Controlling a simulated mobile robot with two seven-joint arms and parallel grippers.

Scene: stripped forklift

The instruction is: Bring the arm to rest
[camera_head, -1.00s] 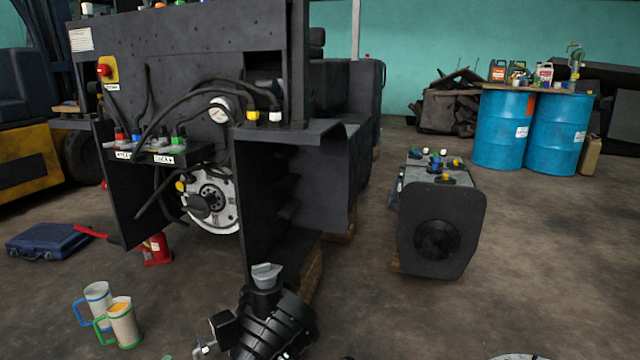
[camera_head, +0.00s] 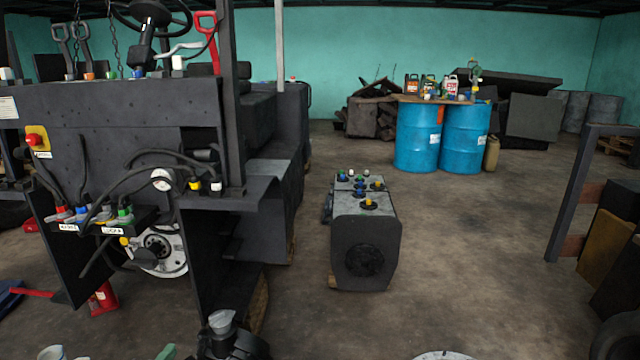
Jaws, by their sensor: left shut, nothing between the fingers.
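My left gripper (camera_head: 222,321) is low in the head view, left of the middle, with its pale grey fingertips pointing up from a dark body. The fingers look shut with nothing between them. It shows in front of the lower dark plates of the stripped forklift (camera_head: 110,108); whether it touches them I cannot tell. The lower part of the arm is cut off by the bottom edge. My right gripper does not show.
A dark block with coloured caps (camera_head: 365,255) stands on the floor right of the forklift. Blue drums (camera_head: 418,140) stand behind it. A dark frame (camera_head: 572,195) stands at the right. A red jack (camera_head: 103,298) stands at lower left. Floor right of the block is clear.

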